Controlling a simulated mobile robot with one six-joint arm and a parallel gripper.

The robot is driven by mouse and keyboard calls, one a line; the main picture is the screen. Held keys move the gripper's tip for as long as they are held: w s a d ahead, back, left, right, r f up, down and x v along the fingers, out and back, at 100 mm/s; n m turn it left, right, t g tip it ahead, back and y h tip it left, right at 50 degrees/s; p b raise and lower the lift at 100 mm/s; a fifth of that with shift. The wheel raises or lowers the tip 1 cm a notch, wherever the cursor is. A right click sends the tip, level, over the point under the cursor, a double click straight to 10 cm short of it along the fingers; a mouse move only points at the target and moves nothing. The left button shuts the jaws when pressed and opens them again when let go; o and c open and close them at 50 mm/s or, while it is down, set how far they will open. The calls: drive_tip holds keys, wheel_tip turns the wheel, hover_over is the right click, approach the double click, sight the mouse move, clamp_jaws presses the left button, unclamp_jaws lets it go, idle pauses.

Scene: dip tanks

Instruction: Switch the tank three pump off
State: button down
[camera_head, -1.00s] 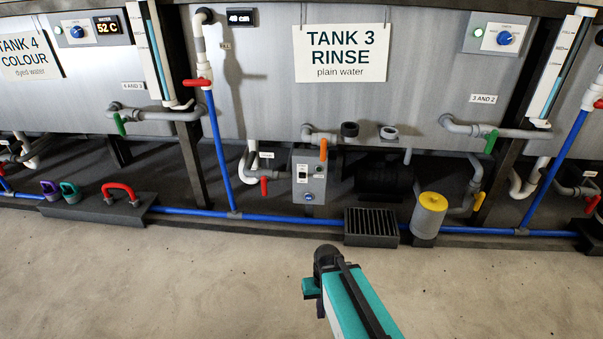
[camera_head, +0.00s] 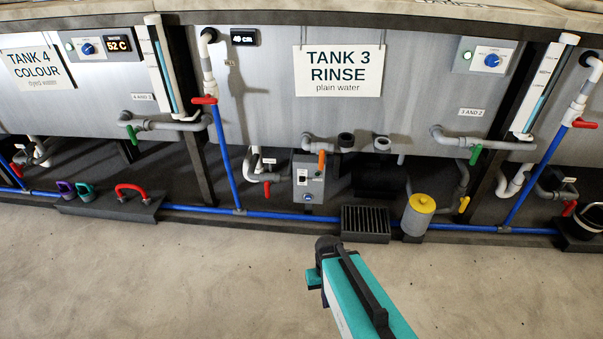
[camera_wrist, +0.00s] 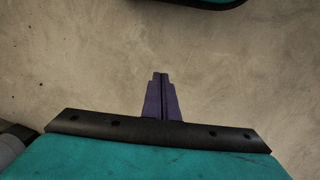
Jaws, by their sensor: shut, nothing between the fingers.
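Tank three (camera_head: 262,110) is the grey tank with the sign "TANK 3 RINSE plain water" (camera_head: 339,70). Below it stands a grey control box (camera_head: 308,180) with a small dark-and-white switch (camera_head: 302,177) and a blue knob (camera_head: 308,197) on its front. The switch's position is too small to tell. A dark pump body (camera_head: 378,180) sits in shadow to the right of the box. My gripper shows in the wrist view (camera_wrist: 162,76), shut and empty above bare floor. In the head view my teal arm is in front of the tanks, well short of the box.
A black grate (camera_head: 366,222) and a yellow-topped canister (camera_head: 420,213) stand right of the box. A blue pipe (camera_head: 275,215) runs along the floor edge. The concrete floor (camera_head: 150,280) in front is clear.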

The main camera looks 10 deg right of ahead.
drive_tip(key=s+r+g+p, duration=0.1)
drive_tip(key=s+r+p, duration=0.7)
drive_tip(key=r+p, duration=0.5)
drive_tip(key=s+r+g+p, duration=0.2)
drive_tip(key=s+r+p, duration=0.6)
drive_tip(key=r+p, duration=0.6)
drive_tip(key=p, duration=0.8)
drive_tip(key=shift+r, duration=0.3)
drive_tip(key=shift+s, duration=0.1)
